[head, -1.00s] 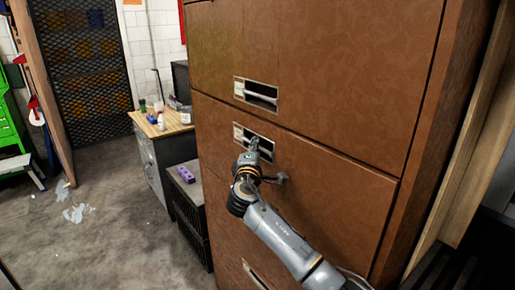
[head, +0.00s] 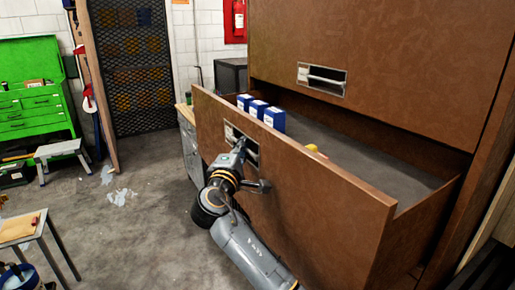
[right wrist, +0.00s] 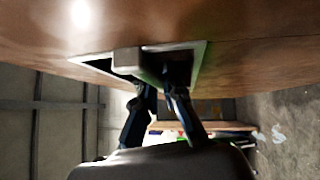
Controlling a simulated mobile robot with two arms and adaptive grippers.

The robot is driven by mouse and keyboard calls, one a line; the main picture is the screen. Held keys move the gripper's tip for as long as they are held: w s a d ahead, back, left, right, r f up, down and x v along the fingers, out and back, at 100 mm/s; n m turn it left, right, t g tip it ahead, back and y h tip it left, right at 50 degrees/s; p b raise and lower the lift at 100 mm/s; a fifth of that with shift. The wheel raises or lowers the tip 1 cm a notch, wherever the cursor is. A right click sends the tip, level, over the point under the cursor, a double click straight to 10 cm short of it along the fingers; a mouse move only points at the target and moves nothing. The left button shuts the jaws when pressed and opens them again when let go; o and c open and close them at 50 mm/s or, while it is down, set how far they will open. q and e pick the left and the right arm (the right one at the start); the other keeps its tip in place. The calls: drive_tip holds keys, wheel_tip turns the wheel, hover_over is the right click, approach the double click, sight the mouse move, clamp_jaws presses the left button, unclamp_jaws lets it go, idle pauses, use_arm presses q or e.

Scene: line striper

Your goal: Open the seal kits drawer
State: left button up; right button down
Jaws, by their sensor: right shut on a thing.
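The brown wooden drawer (head: 310,197) stands pulled well out of the cabinet in the head view. Its front carries a recessed metal handle (head: 247,151), which also shows in the right wrist view (right wrist: 128,61). My right gripper (head: 238,150) is at this handle and shut on it; in the right wrist view its fingers (right wrist: 160,95) reach into the recess. Inside the drawer, several blue and white boxes (head: 260,111) stand at the left, and a small yellow and red thing (head: 316,150) shows partly behind the front. My left gripper is not in view.
The closed drawer above (head: 385,60) has its own handle (head: 321,78). A green tool chest (head: 35,100) and a step stool (head: 55,158) stand at the left. A small table (head: 25,232) is at the lower left. Open grey floor (head: 130,235) lies between.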

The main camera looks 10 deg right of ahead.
drive_tip(key=a, duration=0.1)
drive_tip(key=s+a, duration=0.1)
drive_tip(key=a, duration=0.1)
drive_tip(key=shift+f, duration=0.15)
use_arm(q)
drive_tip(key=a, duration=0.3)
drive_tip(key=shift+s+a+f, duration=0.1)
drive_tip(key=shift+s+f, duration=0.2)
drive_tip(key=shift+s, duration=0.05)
use_arm(e)
drive_tip(key=shift+d, duration=0.1)
drive_tip(key=c, duration=1.7)
unclamp_jaws()
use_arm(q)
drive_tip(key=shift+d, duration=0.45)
use_arm(e)
drive_tip(key=shift+v, duration=3.6)
